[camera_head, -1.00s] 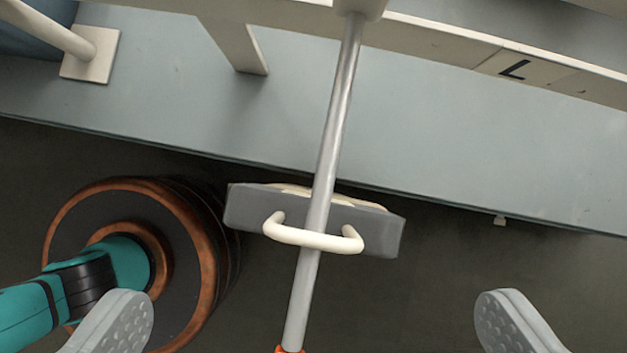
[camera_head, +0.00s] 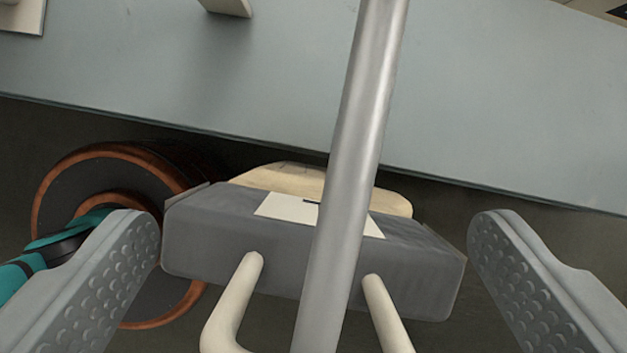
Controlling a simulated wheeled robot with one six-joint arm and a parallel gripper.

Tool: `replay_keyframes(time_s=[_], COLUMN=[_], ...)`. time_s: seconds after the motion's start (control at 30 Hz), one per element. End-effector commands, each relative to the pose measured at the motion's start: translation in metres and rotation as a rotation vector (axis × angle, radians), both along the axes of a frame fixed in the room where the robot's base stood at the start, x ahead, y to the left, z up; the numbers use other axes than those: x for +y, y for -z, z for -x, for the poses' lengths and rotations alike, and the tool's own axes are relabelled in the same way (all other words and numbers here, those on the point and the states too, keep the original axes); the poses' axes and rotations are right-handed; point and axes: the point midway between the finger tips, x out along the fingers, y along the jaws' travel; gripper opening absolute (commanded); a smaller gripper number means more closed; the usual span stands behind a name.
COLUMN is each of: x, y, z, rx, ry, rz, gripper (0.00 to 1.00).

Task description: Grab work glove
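My gripper (camera_head: 315,225) is open, with one grey dimpled finger at the left and one at the right. Between the fingers in the picture is a dark grey block-like holder (camera_head: 215,240) with a cream handle (camera_head: 232,300) on its near side. A rounded cream piece (camera_head: 270,178) shows at its far side, behind a white label (camera_head: 285,208). I cannot tell for sure whether this cream piece is the work glove; no full glove shape shows. Neither finger clearly touches the holder. A metal rod hides its middle.
The slanting metal rod (camera_head: 362,120) crosses in front of the holder. A grey-blue panel (camera_head: 490,110) fills the top, with a dark gap below it. A black and copper round part with a teal link, which looks like my own arm, is at the left.

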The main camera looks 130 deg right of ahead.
Motion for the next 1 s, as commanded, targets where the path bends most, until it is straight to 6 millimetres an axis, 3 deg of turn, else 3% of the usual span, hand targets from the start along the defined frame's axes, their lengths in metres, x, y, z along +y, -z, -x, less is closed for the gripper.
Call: replay_keyframes(time_s=[0.03, 0.2, 0.47, 0.63, 1.0], x=[0.0, 0.0, 0.0, 0.0, -0.052], y=[0.0, 0.0, -0.001, -0.015, -0.01], z=[0.0, 0.0, 0.0, 0.0, 0.059], rx=[0.0, 0.0, 0.0, -0.002, 0.001], ry=[0.0, 0.0, 0.0, 0.0, 0.006], rz=[0.0, 0.0, 0.0, 0.001, -0.001], gripper=[0.84, 0.51, 0.5, 0.5, 0.5])
